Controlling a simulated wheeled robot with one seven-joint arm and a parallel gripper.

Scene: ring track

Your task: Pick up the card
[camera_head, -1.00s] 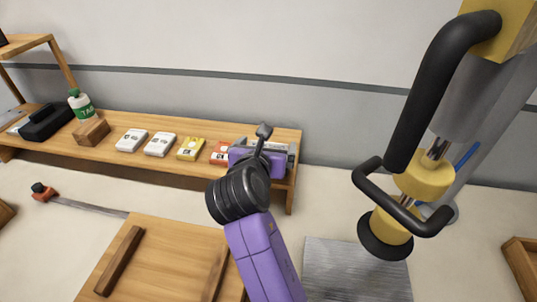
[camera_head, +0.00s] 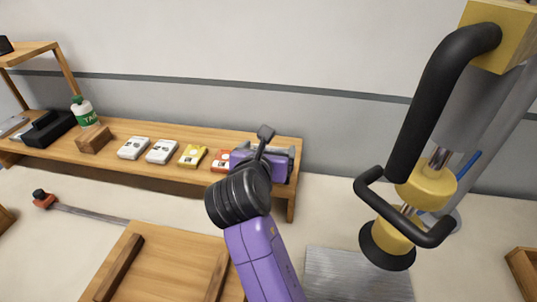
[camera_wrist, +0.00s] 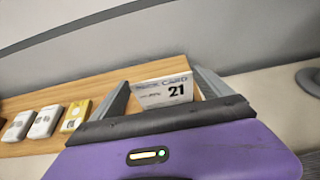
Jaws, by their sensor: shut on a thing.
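The card (camera_wrist: 166,90) is white with a lilac heading and a black number 21, and stands upright in the wrist view. My gripper (camera_wrist: 162,96) is shut on it, with one grey finger at each side. In the head view my gripper (camera_head: 264,163) is over the right end of the long wooden bench (camera_head: 250,146). The card is mostly hidden there by my wrist. I cannot tell whether its lower edge touches the bench.
An orange and white pack (camera_head: 221,160), a yellow pack (camera_head: 192,155) and two white packs (camera_head: 162,151) lie left of my gripper. A wooden block (camera_head: 94,140) and a green-topped bottle (camera_head: 84,111) stand farther left. A large black-handled yellow device (camera_head: 425,185) is at right.

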